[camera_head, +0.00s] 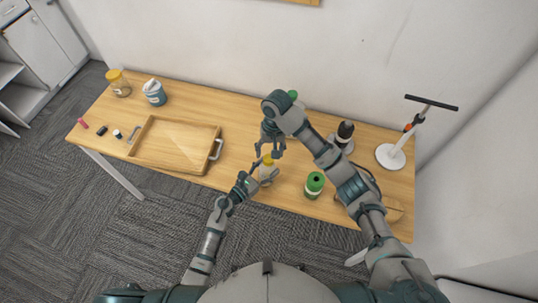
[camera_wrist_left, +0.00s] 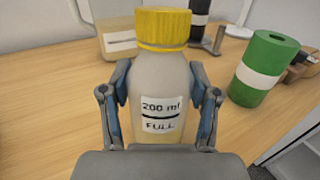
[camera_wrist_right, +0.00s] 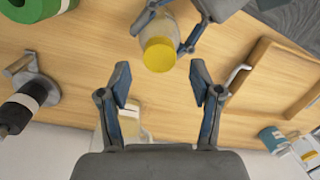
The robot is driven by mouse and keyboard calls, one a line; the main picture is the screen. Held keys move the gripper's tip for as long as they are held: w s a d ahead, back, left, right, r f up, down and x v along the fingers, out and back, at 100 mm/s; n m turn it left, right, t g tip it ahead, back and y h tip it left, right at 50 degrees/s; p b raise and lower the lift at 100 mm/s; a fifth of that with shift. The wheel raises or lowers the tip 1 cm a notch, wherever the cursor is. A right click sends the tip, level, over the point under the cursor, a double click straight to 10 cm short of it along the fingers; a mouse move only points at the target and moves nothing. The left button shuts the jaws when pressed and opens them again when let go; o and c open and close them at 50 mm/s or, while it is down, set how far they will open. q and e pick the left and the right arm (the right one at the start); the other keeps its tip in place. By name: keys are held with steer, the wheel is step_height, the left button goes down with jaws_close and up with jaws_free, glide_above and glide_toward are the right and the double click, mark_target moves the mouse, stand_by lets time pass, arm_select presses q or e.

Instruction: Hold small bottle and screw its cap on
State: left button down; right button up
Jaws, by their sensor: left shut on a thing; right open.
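The small bottle (camera_wrist_left: 158,88) is a pale, translucent bottle with a "200 ml FULL" label, standing upright at the front of the table. Its yellow cap (camera_wrist_left: 161,27) sits on its top; I cannot tell how tightly. The cap also shows in the right wrist view (camera_wrist_right: 159,54) and in the head view (camera_head: 268,159). My left gripper (camera_wrist_left: 160,110) is shut on the bottle's body, one finger on each side. My right gripper (camera_wrist_right: 163,90) is open and empty, above and behind the bottle, with the cap ahead of its fingertips and outside them.
A wooden tray (camera_head: 146,164) with metal handles lies left of the bottle. A green cylinder (camera_head: 314,184) stands to the right. A dark-topped item (camera_head: 344,133) and a white stand (camera_head: 393,155) are further right. A yellow-lidded jar (camera_head: 118,84) and a blue tub (camera_head: 154,94) stand back left.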

steer(key=shift+r, duration=0.45)
steer(key=n, duration=0.1)
steer(key=r+n, duration=0.1)
steer(key=n, duration=0.3)
steer(key=shift+w+r, duration=0.25)
steer(key=shift+r, duration=0.1)
steer(key=n, duration=0.2)
steer(key=r+n, duration=0.1)
steer(key=n, duration=0.1)
steer(key=shift+n, duration=0.4)
steer(key=n, duration=0.3)
steer(key=shift+d+r+n, duration=0.25)
steer(key=shift+r+n, duration=0.05)
steer(key=shift+r, duration=0.05)
